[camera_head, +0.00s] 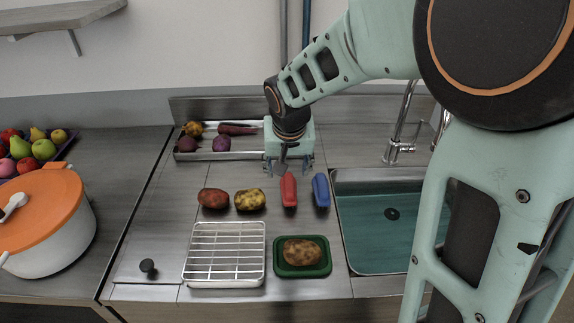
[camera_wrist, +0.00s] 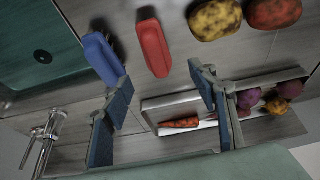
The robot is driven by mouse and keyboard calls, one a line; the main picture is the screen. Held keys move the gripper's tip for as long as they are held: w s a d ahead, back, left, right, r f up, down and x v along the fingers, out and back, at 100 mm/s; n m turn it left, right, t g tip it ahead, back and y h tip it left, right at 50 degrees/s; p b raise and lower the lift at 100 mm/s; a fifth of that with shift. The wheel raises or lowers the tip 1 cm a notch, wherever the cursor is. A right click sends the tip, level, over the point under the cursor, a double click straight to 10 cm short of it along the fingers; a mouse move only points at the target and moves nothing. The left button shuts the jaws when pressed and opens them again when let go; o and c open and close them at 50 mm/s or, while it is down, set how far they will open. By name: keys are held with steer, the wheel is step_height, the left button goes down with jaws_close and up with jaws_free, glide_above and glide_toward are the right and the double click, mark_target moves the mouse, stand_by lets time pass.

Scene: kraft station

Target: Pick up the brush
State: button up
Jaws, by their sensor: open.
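A red brush-like piece (camera_head: 288,190) and a blue brush-like piece (camera_head: 321,190) lie side by side on the steel counter, left of the sink. Which one the task means I cannot tell. My gripper (camera_head: 289,168) is open and empty, pointing down just behind the red piece and apart from both.
A red potato (camera_head: 213,198) and a yellow potato (camera_head: 250,199) lie left. A wire rack (camera_head: 224,255) and a green tray (camera_head: 322,266) with a potato stand in front. The sink (camera_head: 385,235) and faucet (camera_head: 400,130) are right. A vegetable tray (camera_head: 205,155) is behind left.

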mark_target(289, 183)
steer(key=x, duration=0.3)
steer(key=shift+f, duration=0.1)
steer(key=x, duration=0.4)
steer(key=shift+s+d+f, duration=0.2)
steer(key=shift+s, duration=0.1)
steer(key=shift+w+f, duration=0.25)
steer(key=shift+f, duration=0.3)
steer(key=shift+c, duration=0.3)
steer(key=c, duration=1.3)
